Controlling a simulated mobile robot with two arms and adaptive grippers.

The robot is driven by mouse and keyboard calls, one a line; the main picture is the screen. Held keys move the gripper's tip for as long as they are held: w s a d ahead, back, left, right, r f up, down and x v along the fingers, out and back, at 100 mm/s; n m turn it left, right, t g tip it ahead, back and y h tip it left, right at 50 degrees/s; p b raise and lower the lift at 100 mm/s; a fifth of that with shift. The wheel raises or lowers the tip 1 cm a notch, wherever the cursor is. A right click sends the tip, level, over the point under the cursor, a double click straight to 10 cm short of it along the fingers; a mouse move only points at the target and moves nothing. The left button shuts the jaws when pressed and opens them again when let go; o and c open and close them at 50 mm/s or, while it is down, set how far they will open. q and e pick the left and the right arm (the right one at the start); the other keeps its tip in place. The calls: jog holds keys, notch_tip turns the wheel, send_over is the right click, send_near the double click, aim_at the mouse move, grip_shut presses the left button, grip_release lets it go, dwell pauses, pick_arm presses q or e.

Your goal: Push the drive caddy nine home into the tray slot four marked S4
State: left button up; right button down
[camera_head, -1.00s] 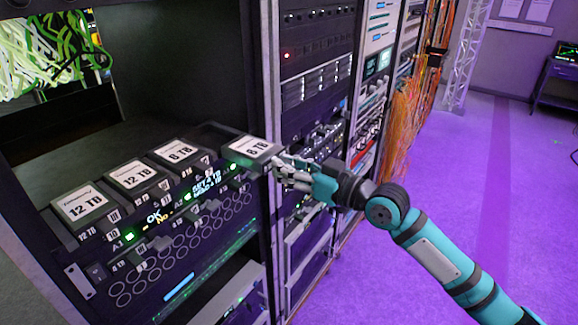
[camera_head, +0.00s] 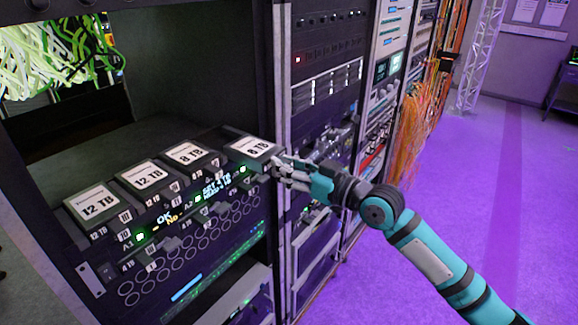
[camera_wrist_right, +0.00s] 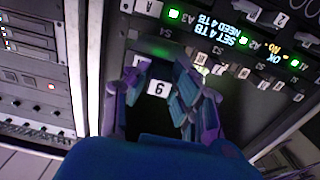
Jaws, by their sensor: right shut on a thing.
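Caddy nine (camera_head: 252,147) is the rightmost of the row in the head view, with an "8 TB" top label. It lies partly in the rightmost slot and sticks out toward me past its neighbours. My right gripper (camera_head: 284,171) is shut on its front end. In the right wrist view, the "9" plate of the caddy (camera_wrist_right: 158,88) shows between the fingers of the right gripper (camera_wrist_right: 157,98). The tray front (camera_head: 208,215) carries small slot marks; a dim S4 mark shows near the caddy in the wrist view. My left gripper is not in view.
Other caddies (camera_head: 97,204) (camera_head: 148,174) (camera_head: 188,153) sit in the slots to the left. A lit display reads "SET 4 TB". The rack post (camera_head: 279,110) stands close to the right of the caddy. Open floor (camera_head: 450,180) lies at right.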

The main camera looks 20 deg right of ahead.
aim_at(254, 152)
dwell(0.4)
jog(key=shift+w, duration=0.1)
jog(key=shift+x, duration=1.4)
jog(key=shift+a, duration=0.1)
jog(key=shift+x, duration=1.45)
jog(key=shift+b+x, duration=0.55)
jog(key=shift+x, duration=1)
jog(key=shift+w+a, duration=0.1)
jog(key=shift+a, duration=0.05)
